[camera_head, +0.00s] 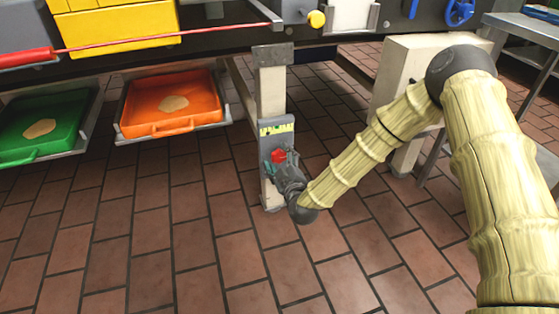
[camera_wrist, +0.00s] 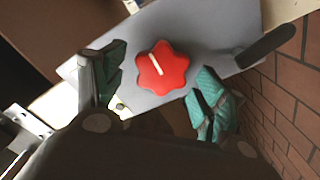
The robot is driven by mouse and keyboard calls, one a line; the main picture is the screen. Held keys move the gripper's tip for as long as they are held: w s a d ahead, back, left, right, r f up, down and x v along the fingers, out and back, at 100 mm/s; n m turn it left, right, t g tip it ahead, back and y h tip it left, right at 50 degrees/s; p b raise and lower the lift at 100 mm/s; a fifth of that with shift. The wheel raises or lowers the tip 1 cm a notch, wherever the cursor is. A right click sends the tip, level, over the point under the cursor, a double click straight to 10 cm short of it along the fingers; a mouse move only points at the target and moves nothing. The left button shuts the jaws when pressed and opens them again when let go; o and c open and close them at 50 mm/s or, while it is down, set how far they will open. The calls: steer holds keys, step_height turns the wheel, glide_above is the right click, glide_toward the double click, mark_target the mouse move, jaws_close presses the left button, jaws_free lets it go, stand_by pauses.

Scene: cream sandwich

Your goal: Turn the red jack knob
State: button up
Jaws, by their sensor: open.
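The red jack knob (camera_head: 278,156) sits on a grey plate (camera_head: 276,133) on the front of a pale table leg. In the wrist view the knob (camera_wrist: 162,69) is star-shaped with a white line across its face. My gripper (camera_head: 276,167) is at the plate, just below and right of the knob in the head view. In the wrist view my gripper (camera_wrist: 160,85) is open, with one teal-padded finger left of the knob and the other to its lower right. Gaps show between the knob and both fingers.
A dark handle-like bar (camera_wrist: 266,46) sticks out from the plate's right side in the wrist view. An orange tray (camera_head: 172,88) and a green tray (camera_head: 42,112) hang under the table at left. The pale block (camera_head: 405,62) stands right. The brick floor is clear.

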steer(key=c, duration=1)
steer(key=shift+c, duration=0.2)
steer(key=shift+r+p, duration=0.1)
steer(key=shift+p, duration=0.25)
